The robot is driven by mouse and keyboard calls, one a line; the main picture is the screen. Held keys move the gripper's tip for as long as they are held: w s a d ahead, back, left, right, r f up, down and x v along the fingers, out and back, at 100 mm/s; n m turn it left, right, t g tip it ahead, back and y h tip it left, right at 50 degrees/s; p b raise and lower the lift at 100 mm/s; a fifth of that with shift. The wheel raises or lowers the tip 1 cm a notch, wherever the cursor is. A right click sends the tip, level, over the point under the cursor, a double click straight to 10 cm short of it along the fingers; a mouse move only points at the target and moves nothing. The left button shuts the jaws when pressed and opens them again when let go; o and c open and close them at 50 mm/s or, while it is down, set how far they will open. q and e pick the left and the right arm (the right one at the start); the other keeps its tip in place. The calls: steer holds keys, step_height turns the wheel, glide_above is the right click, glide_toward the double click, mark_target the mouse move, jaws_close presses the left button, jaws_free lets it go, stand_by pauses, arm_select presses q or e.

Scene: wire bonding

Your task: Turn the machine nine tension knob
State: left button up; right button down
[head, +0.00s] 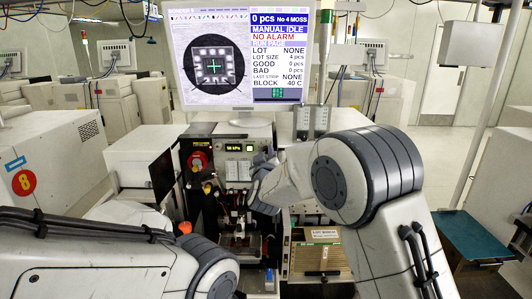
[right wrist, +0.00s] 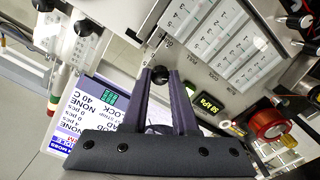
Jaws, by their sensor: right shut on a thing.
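The machine's front panel (head: 232,172) stands in the middle of the head view. My right gripper (head: 262,163) is at the panel's right side, just right of the small display. In the right wrist view my right gripper (right wrist: 163,72) has its two purple-grey fingers at a small black knob (right wrist: 158,71) on the panel. The fingers are shut on this knob, which is partly hidden by them. In the head view the knob is hidden behind the gripper. My left arm comes in at the lower left, and its gripper is not seen.
A lit green display (head: 240,147) and a red round button (head: 197,160) sit left of the gripper. A monitor (head: 238,105) stands above the machine. A wooden-looking tray (head: 320,262) is below my right arm.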

steer(key=shift+f, duration=0.15)
steer(key=c, duration=0.7)
jaws_free()
steer(key=shift+s, duration=0.35)
steer(key=shift+s+b, duration=1.95)
steer(key=shift+s, duration=2.95)
steer(key=shift+d, duration=0.1)
